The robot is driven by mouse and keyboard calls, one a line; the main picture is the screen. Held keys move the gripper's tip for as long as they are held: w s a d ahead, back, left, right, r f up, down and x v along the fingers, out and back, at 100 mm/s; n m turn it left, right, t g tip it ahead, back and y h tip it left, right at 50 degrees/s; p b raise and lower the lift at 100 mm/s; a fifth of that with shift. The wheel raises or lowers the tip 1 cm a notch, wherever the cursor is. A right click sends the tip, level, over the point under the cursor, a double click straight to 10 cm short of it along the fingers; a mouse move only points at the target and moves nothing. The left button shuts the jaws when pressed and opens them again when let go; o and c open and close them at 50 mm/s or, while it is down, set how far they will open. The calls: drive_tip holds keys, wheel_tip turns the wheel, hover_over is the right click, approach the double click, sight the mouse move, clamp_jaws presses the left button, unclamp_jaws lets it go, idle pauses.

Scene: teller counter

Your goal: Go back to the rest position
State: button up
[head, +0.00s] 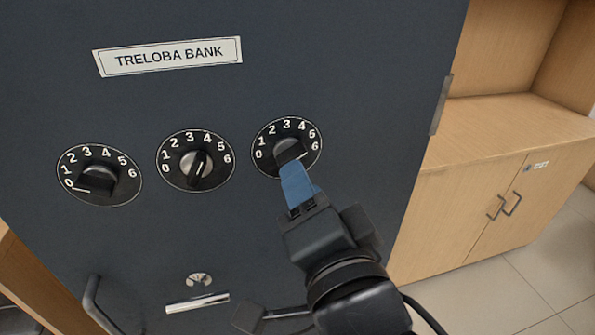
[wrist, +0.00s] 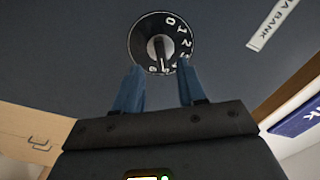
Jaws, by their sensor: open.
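My gripper (head: 293,170) is in front of the right dial (head: 262,140) on the dark safe door, its blue fingers overlapping the dial's lower edge. In the wrist view, the two blue fingers of my gripper (wrist: 158,72) are apart with nothing between them. The right dial's knob (wrist: 157,48) shows beyond the fingertips, its white mark toward the high numbers. In the head view, the gripper partly hides this knob. The exact gap between fingertips and knob is hard to judge.
The left dial (head: 72,160) has its mark near 0. The middle dial (head: 172,172) is uncovered. A handle (head: 94,300) and a keyhole plate (head: 199,280) are lower on the door. A wooden cabinet (head: 465,205) stands at right, with bare floor (head: 530,285) before it.

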drive_tip(key=shift+v, duration=1.05)
drive_tip(key=s+d+f+n+g+h+p, duration=0.2)
drive_tip(key=s+d+f+n+p, duration=0.25)
drive_tip(key=s+d+f, duration=0.7)
drive_tip(key=s+d+r+n+h+p, duration=0.1)
drive_tip(key=s+d, duration=0.3)
drive_tip(key=s, duration=0.5)
drive_tip(key=s+d+r+n+h+p, duration=0.1)
drive_tip(key=s+d+r+n+h, duration=0.1)
drive_tip(key=s+d, duration=0.3)
drive_tip(key=s+n, duration=0.1)
drive_tip(key=s, duration=0.3)
drive_tip(key=shift+s+r+g, duration=0.15)
drive_tip(key=shift+s+g, duration=0.15)
drive_tip(key=shift+s, duration=0.05)
drive_tip(key=shift+o, duration=0.4)
